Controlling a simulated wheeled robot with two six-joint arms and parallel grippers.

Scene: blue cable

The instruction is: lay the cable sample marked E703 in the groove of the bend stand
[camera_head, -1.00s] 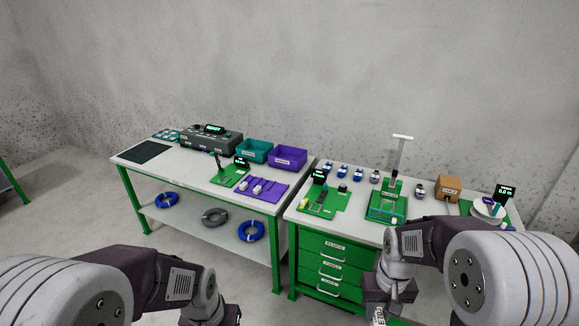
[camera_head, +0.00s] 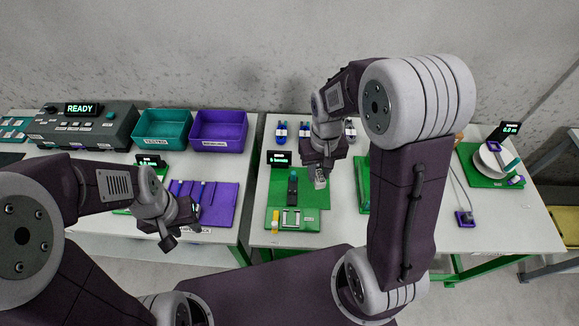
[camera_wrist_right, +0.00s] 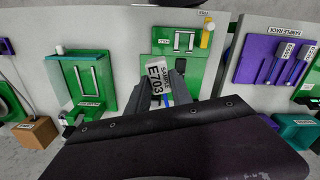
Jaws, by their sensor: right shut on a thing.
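My right gripper (camera_head: 321,178) is shut on the cable sample marked E703, whose white tag (camera_wrist_right: 157,82) shows between the fingers in the right wrist view; the tag also shows in the head view (camera_head: 321,184). The rest of the sample is mostly hidden. The gripper is above the right side of a green station (camera_head: 312,196) with a black block and a pale slotted part. Contact with the station cannot be told. No readable label shows which fixture is the bend stand. My left gripper (camera_head: 180,227) is open and empty, in front of the left table.
A purple sample rack (camera_head: 218,200) and teal (camera_head: 163,129) and purple (camera_head: 219,130) bins are on the left table. Another green fixture (camera_head: 363,182) is partly behind my right arm. A white dish (camera_head: 492,160) stands at the far right.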

